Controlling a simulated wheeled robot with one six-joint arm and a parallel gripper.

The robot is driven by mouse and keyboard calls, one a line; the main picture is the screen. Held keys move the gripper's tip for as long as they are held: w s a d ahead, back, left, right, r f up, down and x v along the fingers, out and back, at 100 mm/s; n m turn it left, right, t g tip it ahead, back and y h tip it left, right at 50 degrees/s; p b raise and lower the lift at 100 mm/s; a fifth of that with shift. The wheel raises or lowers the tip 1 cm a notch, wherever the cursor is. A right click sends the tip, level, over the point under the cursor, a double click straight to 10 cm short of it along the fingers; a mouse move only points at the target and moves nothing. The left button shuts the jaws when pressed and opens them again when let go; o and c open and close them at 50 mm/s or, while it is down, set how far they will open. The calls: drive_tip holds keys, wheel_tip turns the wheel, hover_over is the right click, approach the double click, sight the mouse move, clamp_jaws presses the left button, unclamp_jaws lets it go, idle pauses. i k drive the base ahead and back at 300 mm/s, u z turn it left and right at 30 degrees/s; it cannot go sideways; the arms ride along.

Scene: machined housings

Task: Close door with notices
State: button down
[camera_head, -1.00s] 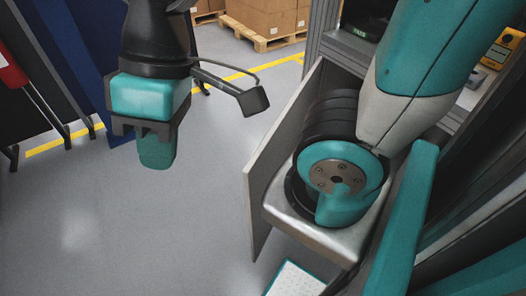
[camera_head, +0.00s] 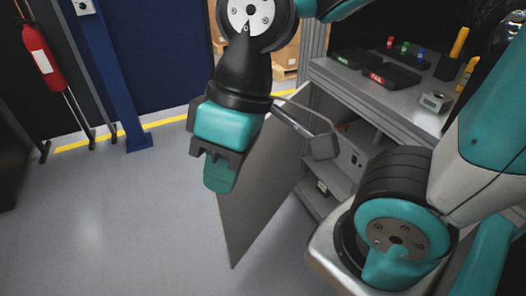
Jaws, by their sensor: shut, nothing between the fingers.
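A plain grey door panel (camera_head: 262,190) stands open, swung out from the workbench cabinet (camera_head: 345,165) on the right. No notices show on the face I can see; its other face is hidden. My gripper (camera_head: 219,178) hangs pointing down, shut and empty. In the picture it overlaps the door's upper left edge. I cannot tell whether it touches the door. The cabinet's inside shows to the right of the door, with shelves and a few small items.
The bench top (camera_head: 395,95) carries dark trays (camera_head: 385,72) with red and green labels and a small grey box (camera_head: 435,101). A red fire extinguisher (camera_head: 37,48) and blue partition (camera_head: 145,55) stand at the back left. The grey floor (camera_head: 110,215) at left is clear.

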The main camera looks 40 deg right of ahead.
sight(270, 173)
drive_tip(key=i, duration=1)
